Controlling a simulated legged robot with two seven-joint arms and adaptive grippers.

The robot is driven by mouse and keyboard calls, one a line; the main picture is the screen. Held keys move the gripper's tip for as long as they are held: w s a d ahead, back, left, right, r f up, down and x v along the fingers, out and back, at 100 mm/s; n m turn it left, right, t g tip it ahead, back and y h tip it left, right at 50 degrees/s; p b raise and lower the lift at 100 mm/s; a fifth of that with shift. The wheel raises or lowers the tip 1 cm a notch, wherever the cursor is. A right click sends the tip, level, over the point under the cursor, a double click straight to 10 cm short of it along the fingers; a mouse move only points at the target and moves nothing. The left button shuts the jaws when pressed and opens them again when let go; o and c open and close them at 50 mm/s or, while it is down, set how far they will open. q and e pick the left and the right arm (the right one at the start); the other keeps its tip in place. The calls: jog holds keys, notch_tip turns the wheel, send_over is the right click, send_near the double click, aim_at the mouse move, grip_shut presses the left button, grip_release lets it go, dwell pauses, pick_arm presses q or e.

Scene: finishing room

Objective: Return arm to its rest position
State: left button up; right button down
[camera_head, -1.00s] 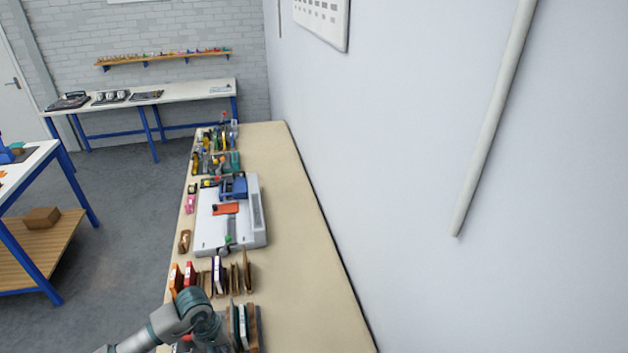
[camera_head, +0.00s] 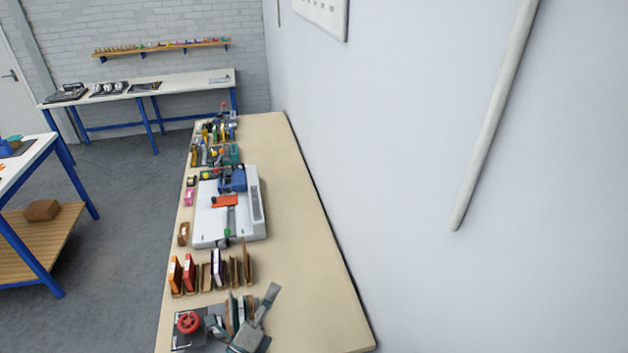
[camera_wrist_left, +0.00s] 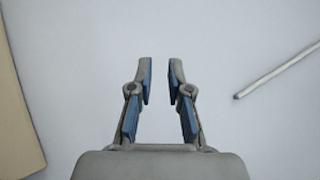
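My left gripper (camera_head: 270,292) is at the bottom of the head view, seen over the near end of the long bench (camera_head: 305,255). In the left wrist view, its two blue-padded fingers (camera_wrist_left: 161,78) stand apart with a narrow gap and nothing between them. Only the pale wall shows behind them there. My right gripper is in neither view.
Upright books or folders (camera_head: 217,270) stand on the bench near the gripper, beside a device with a red handwheel (camera_head: 188,322). A grey-white machine (camera_head: 256,205) lies farther along. The wall (camera_head: 410,180) borders the bench on the right, with a pale pipe (camera_head: 490,125).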

pick_arm(q)
jog(key=s+a+f+n+g+y, duration=0.25)
jog(key=a+f+n+y, duration=0.35)
jog(key=f+n, duration=0.3)
jog(key=s+a+f+n+g+y, duration=0.2)
jog(key=a+f+n+g+y, duration=0.25)
jog(key=f+n, duration=0.45)
jog(key=s+a+f+n+g, duration=0.1)
jog(key=s+f+n+g, duration=0.35)
jog(key=s+f, duration=0.35)
jog(key=s+f+n+g, duration=0.4)
jog(key=s+f+g, duration=0.1)
jog(key=s, duration=0.6)
notch_tip(320, 180, down, 31)
jog(key=s+g+b, duration=0.1)
jog(key=b, duration=0.3)
jog(key=s+a+f+m+g+b, duration=0.1)
jog(key=s+a+f+b, duration=0.2)
jog(key=s+f, duration=1.4)
jog(key=shift+s+f, duration=0.4)
jog(key=shift+f, duration=0.5)
